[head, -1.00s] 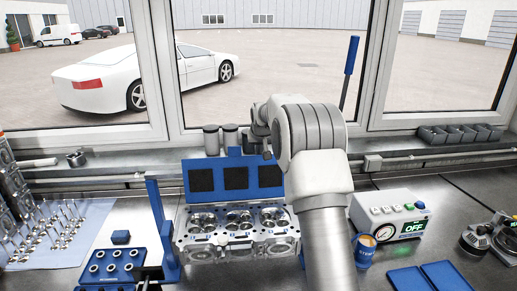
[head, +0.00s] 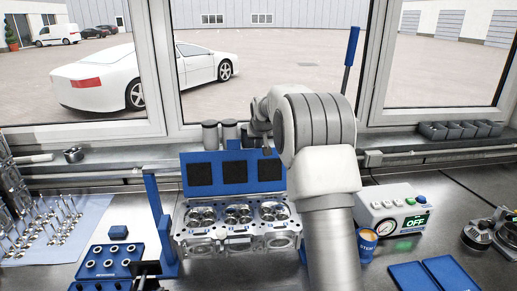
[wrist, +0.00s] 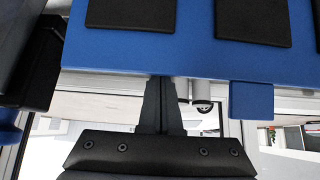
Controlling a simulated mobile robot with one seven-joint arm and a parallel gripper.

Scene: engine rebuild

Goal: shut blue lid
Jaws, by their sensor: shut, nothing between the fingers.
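The blue lid (head: 210,189) stands open and upright behind the metal cylinder head (head: 237,229), with three dark pads on its front face. In the wrist view the lid (wrist: 195,40) fills the top of the picture, and a small blue tab (wrist: 251,101) sticks out from its edge. My gripper (wrist: 160,85) is shut and empty at the lid's edge, beside the tab. The lid seems to hide its fingertips. In the head view my gripper (head: 267,150) is small and partly hidden, at the lid's top right.
Blue posts (head: 159,225) flank the cylinder head. A blue tray with rings (head: 106,262) lies to the left, valves (head: 55,220) beyond it. A tester box (head: 393,210), a cup (head: 367,243) and blue panels (head: 425,275) are on the right. The window (head: 250,90) is behind.

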